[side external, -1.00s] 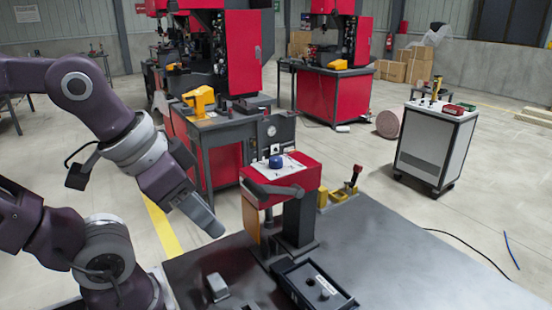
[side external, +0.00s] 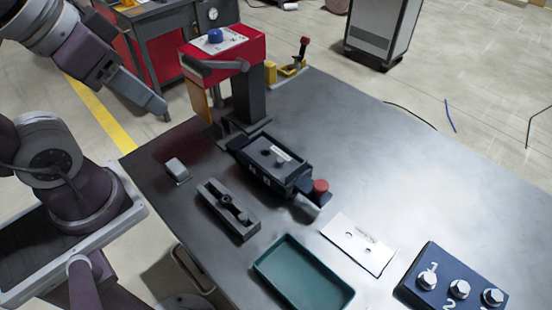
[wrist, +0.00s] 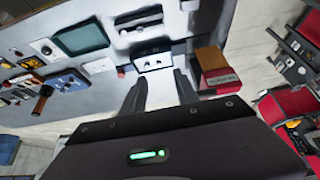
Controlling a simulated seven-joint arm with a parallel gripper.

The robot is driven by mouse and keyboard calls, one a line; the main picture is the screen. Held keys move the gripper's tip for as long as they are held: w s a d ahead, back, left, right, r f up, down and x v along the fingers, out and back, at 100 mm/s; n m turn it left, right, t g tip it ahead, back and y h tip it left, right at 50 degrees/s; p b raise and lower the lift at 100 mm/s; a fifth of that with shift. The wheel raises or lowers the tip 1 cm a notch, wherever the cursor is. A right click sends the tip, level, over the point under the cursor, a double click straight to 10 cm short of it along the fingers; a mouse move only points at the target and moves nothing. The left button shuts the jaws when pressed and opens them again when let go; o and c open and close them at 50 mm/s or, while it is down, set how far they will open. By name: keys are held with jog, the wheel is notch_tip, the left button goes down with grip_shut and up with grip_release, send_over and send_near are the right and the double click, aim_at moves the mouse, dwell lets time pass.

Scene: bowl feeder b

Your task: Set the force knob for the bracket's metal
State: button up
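A blue knob (side external: 215,35) sits upright on the white panel on top of the red press head (side external: 240,58). My gripper (side external: 160,112) hangs left of the press, apart from the knob and below its height in the picture. In the wrist view my gripper (wrist: 160,88) has its two dark fingers apart with nothing held between them. The red press head (wrist: 220,78) shows to the right of the fingers there, and I cannot make out the knob. I cannot tell for sure which part is the bracket; a small grey metal piece (side external: 177,169) lies on the table.
The grey table (side external: 400,170) holds a dark fixture box (side external: 270,160), a slotted grey bar (side external: 228,208), a teal tray (side external: 300,275), a white plate with two holes (side external: 358,243) and a navy block with numbered metal pieces (side external: 450,285).

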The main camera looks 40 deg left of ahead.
jog(key=shift+o, duration=0.4)
dwell(0.4)
jog(key=shift+o, duration=1.2)
notch_tip(320, 180, up, 5)
jog(key=m+g, duration=0.6)
jog(key=m, duration=0.3)
send_over(216, 31)
jog(key=shift+d+f, duration=0.1)
notch_tip(216, 31, down, 6)
jog(key=shift+f, duration=0.65)
